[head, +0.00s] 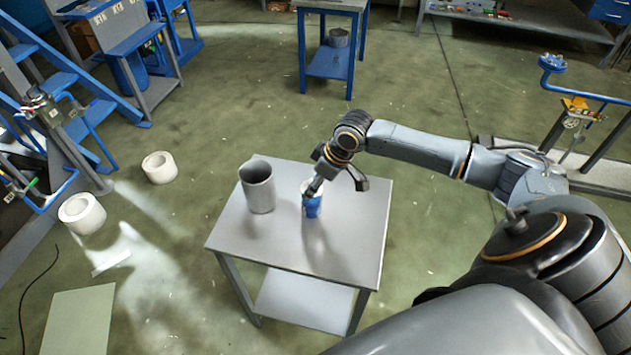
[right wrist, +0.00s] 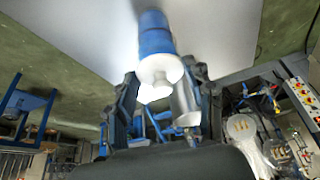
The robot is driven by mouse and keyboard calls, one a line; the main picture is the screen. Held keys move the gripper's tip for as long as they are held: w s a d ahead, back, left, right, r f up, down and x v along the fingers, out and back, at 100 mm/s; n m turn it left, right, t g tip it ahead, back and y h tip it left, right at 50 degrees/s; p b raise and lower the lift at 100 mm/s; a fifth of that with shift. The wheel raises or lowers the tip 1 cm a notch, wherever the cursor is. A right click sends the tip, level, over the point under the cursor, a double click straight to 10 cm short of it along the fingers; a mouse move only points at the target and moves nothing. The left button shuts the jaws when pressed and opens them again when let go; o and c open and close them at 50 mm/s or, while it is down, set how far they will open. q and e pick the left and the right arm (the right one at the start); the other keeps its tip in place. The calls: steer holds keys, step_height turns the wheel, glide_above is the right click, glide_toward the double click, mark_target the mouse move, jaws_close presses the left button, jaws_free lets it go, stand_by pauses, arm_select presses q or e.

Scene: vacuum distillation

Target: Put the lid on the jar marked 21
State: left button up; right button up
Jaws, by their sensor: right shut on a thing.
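A blue jar (head: 312,207) stands upright on the grey metal table (head: 355,240); no number is readable on it. In the right wrist view the blue jar (right wrist: 155,33) appears upside down, with a round white lid (right wrist: 159,70) at its mouth. My right gripper (head: 311,188) is over the jar's top. In the wrist view its fingers (right wrist: 160,80) are on both sides of the white lid, shut on it. I cannot tell whether the lid is fully seated. My left gripper is not in view.
A grey metal pot (head: 258,187) stands on the table just left of the jar. The table's front and right parts are clear. Two white hollow cylinders (head: 160,167) (head: 82,213) are on the floor at left. Blue stairs (head: 85,105) stand at upper left.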

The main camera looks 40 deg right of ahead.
steer(key=shift+f+p, duration=0.15)
steer(key=shift+p, duration=0.2)
stand_by(0.4)
stand_by(0.3)
steer(key=o, duration=1.5)
steer(key=shift+c, duration=0.2)
steer(key=shift+r+p, duration=3.55)
steer(key=shift+p, duration=0.5)
steer(key=shift+f, duration=0.1)
